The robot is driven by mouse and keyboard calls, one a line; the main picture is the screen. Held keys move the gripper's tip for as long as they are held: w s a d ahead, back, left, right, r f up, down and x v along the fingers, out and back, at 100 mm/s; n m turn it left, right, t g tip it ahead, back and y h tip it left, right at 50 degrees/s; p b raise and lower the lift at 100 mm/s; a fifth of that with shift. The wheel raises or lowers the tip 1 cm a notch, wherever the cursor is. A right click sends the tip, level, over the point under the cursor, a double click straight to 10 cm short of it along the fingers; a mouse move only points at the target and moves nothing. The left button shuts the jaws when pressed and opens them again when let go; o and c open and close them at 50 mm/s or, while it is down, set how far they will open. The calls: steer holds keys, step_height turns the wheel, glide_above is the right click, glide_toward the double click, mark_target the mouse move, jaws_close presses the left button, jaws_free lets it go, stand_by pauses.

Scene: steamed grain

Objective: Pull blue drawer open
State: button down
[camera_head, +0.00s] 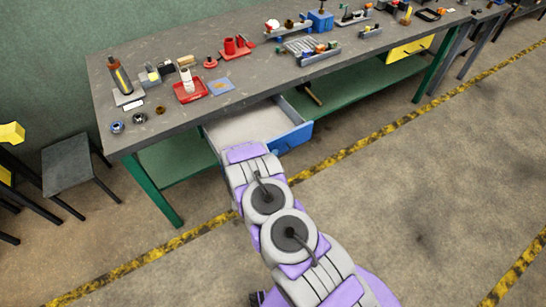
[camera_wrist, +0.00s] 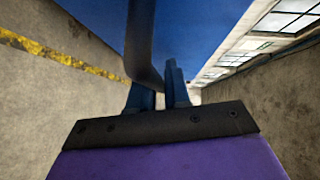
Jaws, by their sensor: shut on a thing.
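The blue drawer (camera_head: 293,138) stands pulled out from under the workbench, and its pale, empty-looking inside shows behind the blue front. In the wrist view the blue drawer front (camera_wrist: 215,22) fills the top middle. A dark bar handle (camera_wrist: 139,45) runs down across it. My gripper (camera_wrist: 160,92) is at the handle, with its blue fingers on either side of the bar, shut on it. In the head view my purple and grey arm hides the gripper, the handle and part of the drawer front.
The workbench top (camera_head: 165,62) carries a red tray (camera_head: 189,96), a bottle-like tool and several small parts. A green lower shelf (camera_head: 355,95) and green legs stand below. A yellow drawer (camera_head: 410,48) is farther right. A dark stool (camera_head: 70,160) is at left. Open floor lies in front.

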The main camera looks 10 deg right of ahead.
steer(key=shift+s+f, duration=0.15)
steer(key=shift+f, duration=0.05)
steer(key=c, duration=1.3)
jaws_free()
steer(key=shift+c, duration=0.2)
steer(key=shift+o, duration=0.7)
steer(key=shift+r, duration=0.1)
steer(key=v, duration=1.7)
steer(key=shift+p, duration=0.45)
steer(key=shift+a, duration=0.1)
steer(key=shift+a, duration=0.1)
